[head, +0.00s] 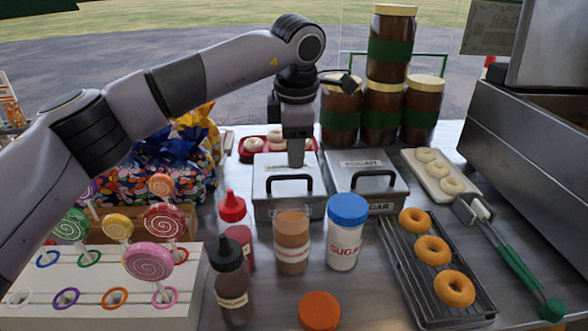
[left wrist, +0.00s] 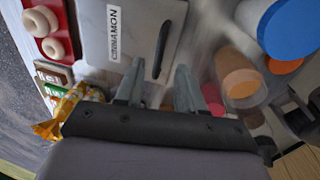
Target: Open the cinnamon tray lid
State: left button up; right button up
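The cinnamon tray (head: 270,205) is a grey metal box with its lid shut. Its lid (left wrist: 100,35) carries a CINNAMON label in the left wrist view. The black handle (head: 289,182) stands on the lid's near side; it also shows in the left wrist view (left wrist: 162,48). My left gripper (head: 296,160) points down over the lid, just behind the handle in the head view. In the left wrist view its two fingers (left wrist: 159,68) are apart, with nothing between them; the handle lies beyond the fingertips. Whether the fingertips touch the lid I cannot tell. My right gripper is out of view.
A sugar tray (head: 368,187) stands close on the right. A red tray of doughnuts (head: 240,152) and stacked jars (head: 384,113) are behind. Bottles, a brown-filled cup (head: 291,245) and a sugar jar (head: 345,240) stand in front. A lollipop stand (head: 110,300) is at left.

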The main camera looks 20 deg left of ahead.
aim_at(294, 178)
pick_arm(q)
jog(key=f, duration=0.3)
jog(key=w+f, duration=0.1)
jog(key=f, duration=0.1)
jog(key=shift+a+f, duration=0.1)
jog(key=shift+a, duration=0.15)
grip_shut()
